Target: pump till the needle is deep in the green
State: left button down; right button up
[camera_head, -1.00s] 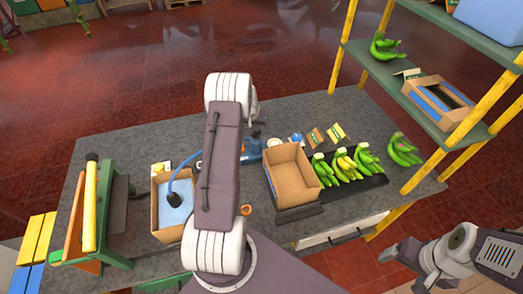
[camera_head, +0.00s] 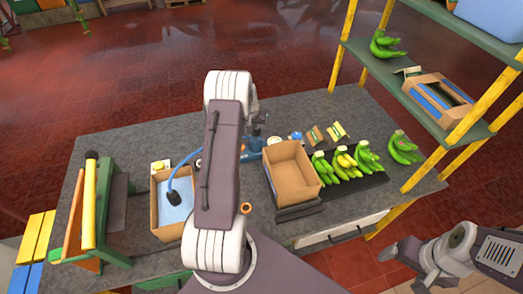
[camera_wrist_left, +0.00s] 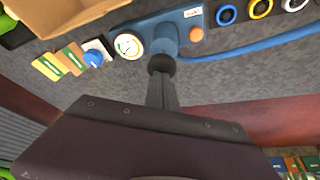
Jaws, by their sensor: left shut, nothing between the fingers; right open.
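The blue pump (camera_head: 252,147) stands on the bench, partly hidden behind my left arm in the head view. In the left wrist view its blue base (camera_wrist_left: 182,24) carries a round white gauge (camera_wrist_left: 128,45), an orange button (camera_wrist_left: 196,34) and an upright blue barrel (camera_wrist_left: 165,40). The gauge needle is too small to read. My left gripper (camera_head: 258,118) is shut and empty. In the left wrist view its fingers (camera_wrist_left: 161,85) overlap a black knob (camera_wrist_left: 160,64) above the barrel; I cannot tell if they touch. My right gripper (camera_head: 392,250) is open, off the bench's right front.
A blue hose (camera_head: 182,173) runs into an open carton (camera_head: 160,222) on the left. A cardboard box (camera_head: 291,172) and green bananas (camera_head: 370,160) are right of the pump. A green rack (camera_head: 118,205) stands far left. A shelf (camera_head: 425,117) rises at right.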

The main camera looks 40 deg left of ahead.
pick_arm(q)
jog(key=shift+f, duration=0.65)
jog(key=shift+r+p, duration=0.4)
jog(key=shift+r, duration=0.4)
jog(key=shift+r+p, duration=0.5)
jog(key=shift+r, duration=0.3)
jog(key=shift+f, duration=0.1)
